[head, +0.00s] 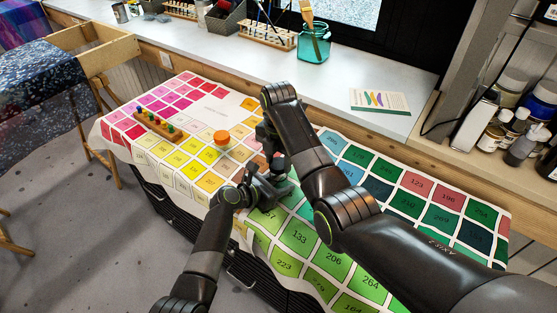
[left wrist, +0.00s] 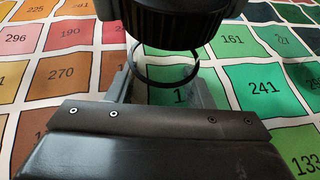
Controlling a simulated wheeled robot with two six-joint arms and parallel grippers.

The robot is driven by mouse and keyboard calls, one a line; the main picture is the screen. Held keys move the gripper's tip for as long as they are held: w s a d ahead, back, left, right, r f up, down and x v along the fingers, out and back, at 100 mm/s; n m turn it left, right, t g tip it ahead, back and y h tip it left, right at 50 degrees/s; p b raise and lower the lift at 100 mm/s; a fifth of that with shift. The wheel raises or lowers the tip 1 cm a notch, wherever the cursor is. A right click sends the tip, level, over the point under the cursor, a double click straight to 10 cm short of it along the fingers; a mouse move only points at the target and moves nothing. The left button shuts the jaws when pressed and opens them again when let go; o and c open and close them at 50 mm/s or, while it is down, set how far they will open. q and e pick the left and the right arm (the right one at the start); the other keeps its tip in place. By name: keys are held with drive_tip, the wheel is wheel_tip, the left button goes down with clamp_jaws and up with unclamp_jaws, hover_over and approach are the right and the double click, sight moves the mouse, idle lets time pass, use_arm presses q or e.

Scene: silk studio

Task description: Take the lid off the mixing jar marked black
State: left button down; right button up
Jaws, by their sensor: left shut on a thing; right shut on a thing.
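The black-marked mixing jar (left wrist: 190,84) is mostly hidden between my two grippers in the head view. In the left wrist view its clear glass and a thin dark ring show between the fingers of my left gripper (left wrist: 165,92), which is shut on it. A black ribbed lid (left wrist: 172,32) shows above the glass; I cannot tell whether it is apart from the jar. In the head view my left gripper (head: 263,189) reaches in from the lower left. My right gripper (head: 272,150) comes down from above, just over it, shut on the lid; its fingertips are hard to make out.
A small orange-topped jar (head: 221,138) stands left of my grippers on the numbered colour chart (head: 300,238). A wooden rack with pegs (head: 159,126) lies further left. A teal jar with brushes (head: 314,45) and a card (head: 380,101) are on the back ledge.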

sight(279, 163)
drive_tip(key=shift+r, duration=2)
use_arm(q)
drive_tip(key=c, duration=0.6)
unclamp_jaws()
